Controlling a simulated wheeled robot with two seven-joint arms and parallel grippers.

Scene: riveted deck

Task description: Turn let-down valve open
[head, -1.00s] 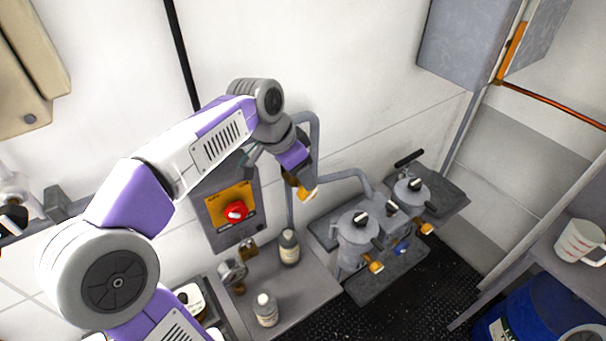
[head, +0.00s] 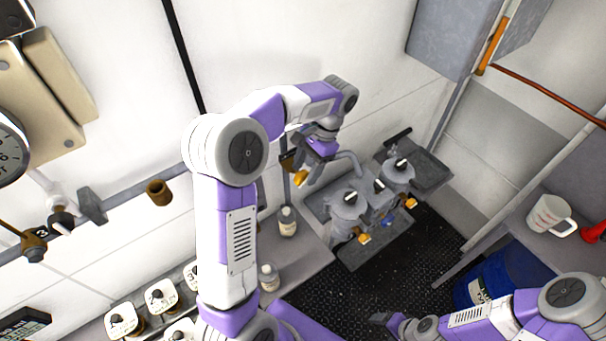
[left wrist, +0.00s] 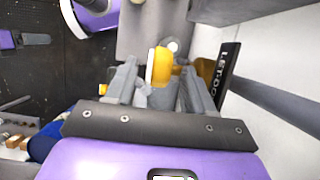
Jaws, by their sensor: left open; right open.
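The let-down valve shows by its yellow-orange handle (head: 300,178), low on the pipework by the wall. In the left wrist view the handle (left wrist: 160,66) stands between the two fingers of my left gripper (left wrist: 160,88), with gaps on both sides. A black plate reading "LET-DO" (left wrist: 229,72) is beside it on the right, partly cut off by the finger. In the head view my left gripper (head: 306,165) is open right at the handle; its fingers partly hide the valve body. My right gripper (head: 388,320) is open and empty at the bottom, far from the valve.
Two grey filter housings (head: 347,203) with orange-tipped handles stand right of the valve. Bottles (head: 287,221) stand on the ledge below. A shelf with a white cup (head: 548,214) and a blue drum (head: 497,277) are at the right. The dark floor mat between is clear.

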